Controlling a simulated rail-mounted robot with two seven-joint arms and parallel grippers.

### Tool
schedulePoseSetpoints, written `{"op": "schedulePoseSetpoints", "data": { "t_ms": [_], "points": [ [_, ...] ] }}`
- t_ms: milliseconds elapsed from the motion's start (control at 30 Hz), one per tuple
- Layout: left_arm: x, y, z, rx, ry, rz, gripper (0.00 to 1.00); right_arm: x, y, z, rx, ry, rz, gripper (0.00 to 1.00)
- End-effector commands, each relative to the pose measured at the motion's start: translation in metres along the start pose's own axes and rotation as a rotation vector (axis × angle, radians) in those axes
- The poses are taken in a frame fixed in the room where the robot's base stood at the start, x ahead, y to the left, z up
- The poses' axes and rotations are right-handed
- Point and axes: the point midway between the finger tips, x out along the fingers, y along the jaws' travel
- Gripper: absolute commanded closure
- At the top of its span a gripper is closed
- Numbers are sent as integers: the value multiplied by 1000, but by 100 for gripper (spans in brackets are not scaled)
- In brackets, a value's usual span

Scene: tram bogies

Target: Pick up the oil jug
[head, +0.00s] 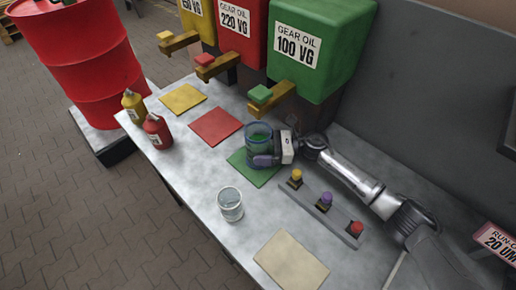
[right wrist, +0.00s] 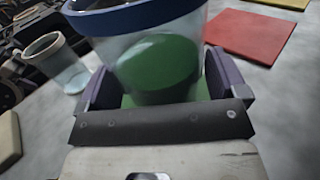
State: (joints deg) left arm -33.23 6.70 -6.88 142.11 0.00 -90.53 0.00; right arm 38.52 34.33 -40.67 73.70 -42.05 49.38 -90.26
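The oil jug is a clear vessel with a blue rim and green inside; it shows in the head view (head: 258,133) and large in the right wrist view (right wrist: 155,60). It is upright over the green mat (head: 243,170). My right gripper (head: 263,158) is at the jug, with one purple finger on each side of it in the right wrist view (right wrist: 160,88). The fingers are very close to the jug walls; I cannot tell whether both press on it. The jug's base is partly hidden. My left gripper is not in view.
A clear cup (head: 230,204) stands in front of the jug. A button strip (head: 322,212) lies to the right. The green gear oil tank (head: 318,60) with its tap stands behind. Yellow (head: 183,98), red (head: 215,126) and beige (head: 291,262) mats lie flat. Two bottles (head: 157,131) stand left.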

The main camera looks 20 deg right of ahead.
Motion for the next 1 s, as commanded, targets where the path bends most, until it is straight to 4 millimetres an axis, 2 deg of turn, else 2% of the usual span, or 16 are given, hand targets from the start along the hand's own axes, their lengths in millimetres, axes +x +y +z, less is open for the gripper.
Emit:
{"op": "schedulePoseSetpoints", "data": {
  "t_ms": [67, 433, 767, 1000],
  "points": [
    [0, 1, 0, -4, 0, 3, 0, 0, 0, 0, 0, 0, 0, 16],
    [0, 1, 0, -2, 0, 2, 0, 0, 0, 1, -1, -1, 0, 52],
    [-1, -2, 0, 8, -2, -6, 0, 0, 0, 2, -1, -1, 0, 52],
    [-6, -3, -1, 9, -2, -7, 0, 0, 0, 12, -1, -1, 0, 52]
  ]
}}
